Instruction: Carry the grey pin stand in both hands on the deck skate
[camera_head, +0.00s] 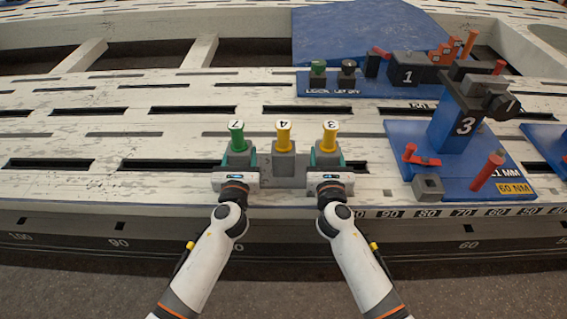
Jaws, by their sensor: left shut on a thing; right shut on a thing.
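The grey pin stand (284,170) is at the front of the white slotted bench, upright between my two grippers. It carries a green pin (237,137) on the left, a yellow pin (283,136) marked 4 in the middle, and a yellow pin (329,137) marked 3 on the right. My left gripper (237,170) is shut on the stand's left end. My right gripper (328,170) is shut on its right end. The fingers are partly hidden behind the gripper bodies. I cannot tell whether the stand touches the bench. I cannot make out a deck skate.
A blue fixture (455,132) marked 3, with red handles, stands to the right. Another blue plate (345,83) with green and black knobs and a block marked 1 lies behind. A blue sloped panel (350,30) is further back. The bench (80,130) is clear on the left.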

